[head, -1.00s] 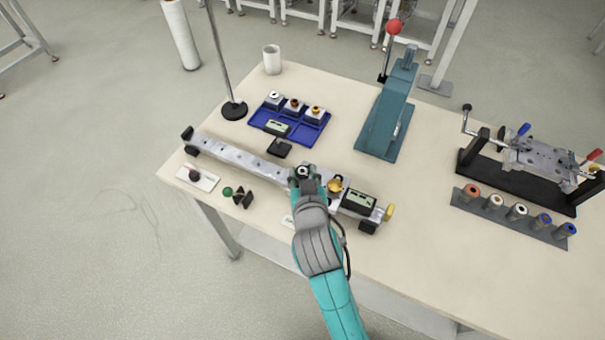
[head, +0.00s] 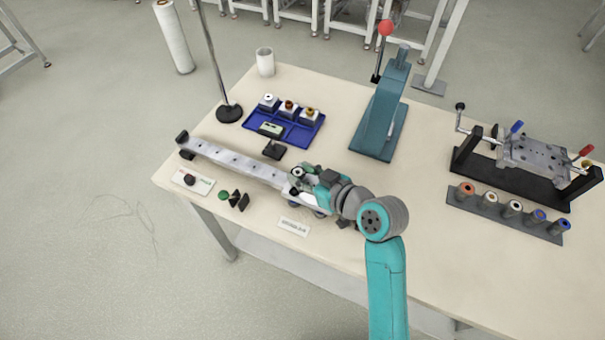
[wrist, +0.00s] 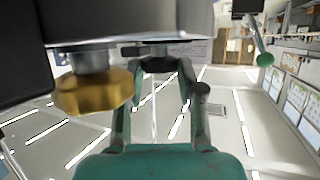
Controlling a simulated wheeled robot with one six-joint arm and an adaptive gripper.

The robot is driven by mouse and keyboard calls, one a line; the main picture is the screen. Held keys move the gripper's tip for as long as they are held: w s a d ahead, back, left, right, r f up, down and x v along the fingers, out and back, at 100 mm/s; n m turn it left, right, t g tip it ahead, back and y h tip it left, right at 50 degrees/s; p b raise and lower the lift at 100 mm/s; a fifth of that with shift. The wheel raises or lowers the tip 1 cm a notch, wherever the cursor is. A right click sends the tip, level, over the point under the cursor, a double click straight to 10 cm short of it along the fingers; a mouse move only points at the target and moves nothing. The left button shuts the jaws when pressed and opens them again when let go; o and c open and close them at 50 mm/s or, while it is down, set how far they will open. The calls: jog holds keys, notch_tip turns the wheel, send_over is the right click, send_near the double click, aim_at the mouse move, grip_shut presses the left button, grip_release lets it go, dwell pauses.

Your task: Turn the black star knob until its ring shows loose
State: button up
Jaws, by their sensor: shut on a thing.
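In the wrist view the black star knob (wrist: 160,64) is a dark shape under the grey carriage body, between my fingertips. My gripper (wrist: 162,58) is shut on it; the fingers hide much of its outline. I cannot make out its ring or any mark on it. A gold lobed knob (wrist: 95,90) hangs to the left of my fingers, apart from them. In the head view my gripper (head: 308,184) is at the right part of the long metal rail (head: 235,162), and my wrist covers the rail's right end.
A white card (head: 193,181) with a dark round piece, a green-capped piece (head: 224,195) and a white label (head: 294,227) lie along the front edge. Behind are a blue tray (head: 285,128) and a teal press (head: 381,125). A clamp fixture (head: 530,160) stands at right.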

jog(key=shift+d+f+n+g, duration=0.1)
jog(key=shift+f+n+g, duration=0.2)
jog(key=shift+f+g, duration=0.1)
jog(key=o, duration=1.1)
jog(key=shift+o, duration=0.3)
jog(key=shift+r, duration=0.15)
jog(key=shift+r, duration=0.1)
jog(key=v, duration=1.1)
jog(key=shift+s+d, duration=0.25)
jog(key=shift+d, duration=0.15)
